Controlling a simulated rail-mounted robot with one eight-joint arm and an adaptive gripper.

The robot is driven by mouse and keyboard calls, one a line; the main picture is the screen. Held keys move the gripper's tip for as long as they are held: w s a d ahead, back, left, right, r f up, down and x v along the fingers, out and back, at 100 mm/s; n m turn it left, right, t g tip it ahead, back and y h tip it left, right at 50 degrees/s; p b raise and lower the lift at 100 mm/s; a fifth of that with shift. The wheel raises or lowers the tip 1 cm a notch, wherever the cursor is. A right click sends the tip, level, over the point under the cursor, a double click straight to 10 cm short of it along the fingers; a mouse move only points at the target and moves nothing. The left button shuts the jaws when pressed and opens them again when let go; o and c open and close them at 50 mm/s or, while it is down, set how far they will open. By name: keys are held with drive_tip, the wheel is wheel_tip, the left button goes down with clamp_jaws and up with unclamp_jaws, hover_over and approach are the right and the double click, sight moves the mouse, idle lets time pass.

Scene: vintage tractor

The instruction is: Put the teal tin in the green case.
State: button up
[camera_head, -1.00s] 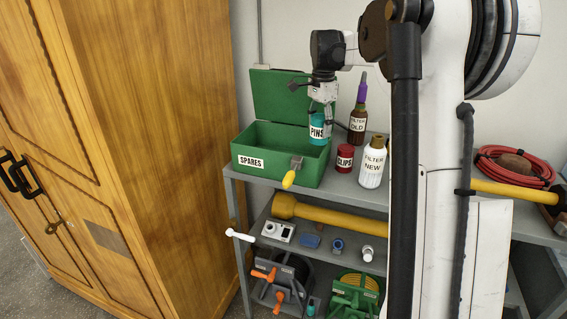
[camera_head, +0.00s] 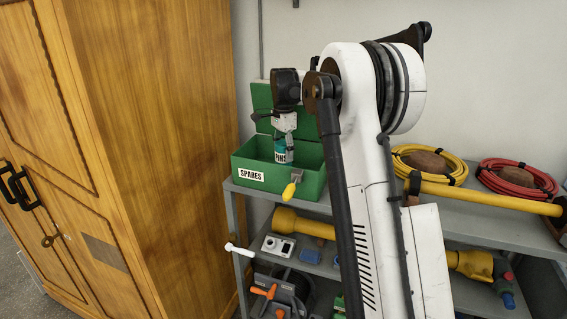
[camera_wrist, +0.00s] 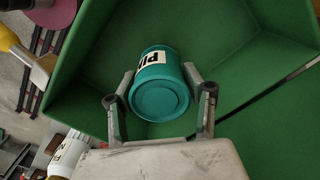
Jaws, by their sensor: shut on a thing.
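The teal tin (camera_head: 284,151) with the white PINS label is held in my gripper (camera_head: 284,140), over the open green case (camera_head: 310,184). In the wrist view the teal tin (camera_wrist: 159,84) sits between both fingers of my gripper (camera_wrist: 160,108), with the green walls and floor of the case (camera_wrist: 228,40) around and beyond it. The case bears a SPARES label and its lid is up at the back. The front wall hides no more than the lowest part of the tin, if any. I cannot tell whether the tin touches the case floor.
The case stands on a grey shelf (camera_head: 238,187) beside a wooden cabinet (camera_head: 165,120). A white bottle (camera_wrist: 66,155) shows near the case in the wrist view. Yellow (camera_head: 428,163) and red (camera_head: 517,177) coils lie to the right.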

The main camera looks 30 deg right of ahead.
sight(284, 161)
drive_tip(key=shift+f, duration=1.9)
drive_tip(key=shift+f, duration=0.2)
drive_tip(key=o, duration=1.4)
drive_tip(key=shift+r, duration=0.2)
